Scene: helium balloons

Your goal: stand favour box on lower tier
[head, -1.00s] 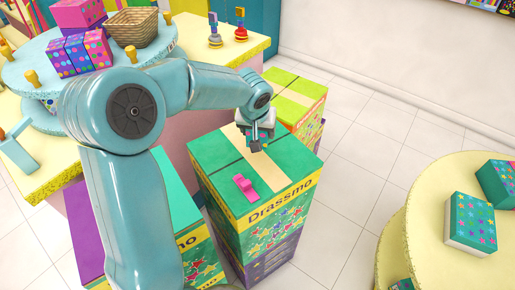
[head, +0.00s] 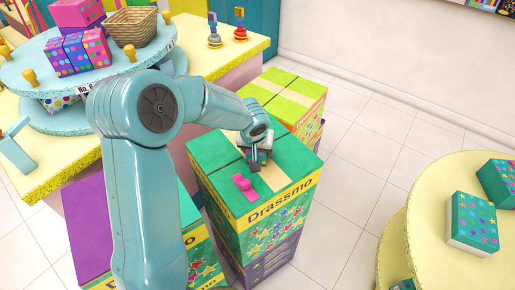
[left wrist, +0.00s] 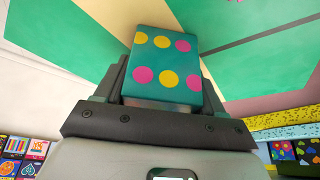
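My left gripper (head: 256,168) is over the top of a tall green carton stack, near a small pink object. In the left wrist view its fingers (left wrist: 163,85) are shut on a teal favour box (left wrist: 168,62) with pink and yellow dots; in the head view the box is small and mostly hidden. A pale blue two-tier round stand is at the left. Its upper tier (head: 22,72) carries boxes and a basket. Its lower tier (head: 62,121) shows below, with a dotted box on it, partly hidden by my arm. My right gripper is not in view.
The carton stack (head: 225,198) has the pink object (head: 243,187) on top. Another green carton (head: 290,92) stands behind it. A yellow tiered round table (head: 430,215) at the right holds teal boxes (head: 472,222). Two stacked-ring toys (head: 240,28) stand on the yellow counter. Tiled floor is open between.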

